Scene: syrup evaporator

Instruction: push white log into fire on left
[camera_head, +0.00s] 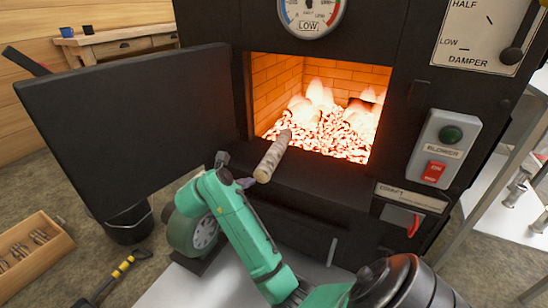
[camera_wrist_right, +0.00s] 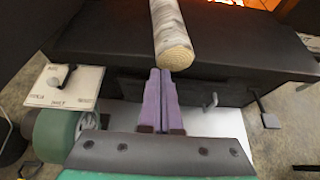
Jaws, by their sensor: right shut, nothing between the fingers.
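The white log (camera_head: 273,157), with pale bark and a cut tan end, lies across the sill of the open firebox, its far end pointing in toward the fire (camera_head: 325,125). Its near end sticks out over the front ledge. In the right wrist view the log (camera_wrist_right: 168,27) has its cut end facing me. My right gripper (camera_head: 247,183) has purple fingers and is just beside the log's near end. In the wrist view the right gripper (camera_wrist_right: 160,73) is shut and empty, its tips at the cut end; I cannot tell whether they touch. My left gripper is not in view.
The black firebox door (camera_head: 125,125) hangs open at the left. A blower switch box (camera_head: 440,148) and draft lever (camera_head: 413,225) are on the right. A black bucket (camera_head: 128,225), a yellow-and-black tool (camera_head: 120,270) and a wooden crate (camera_head: 60,240) stand or lie on the floor at left.

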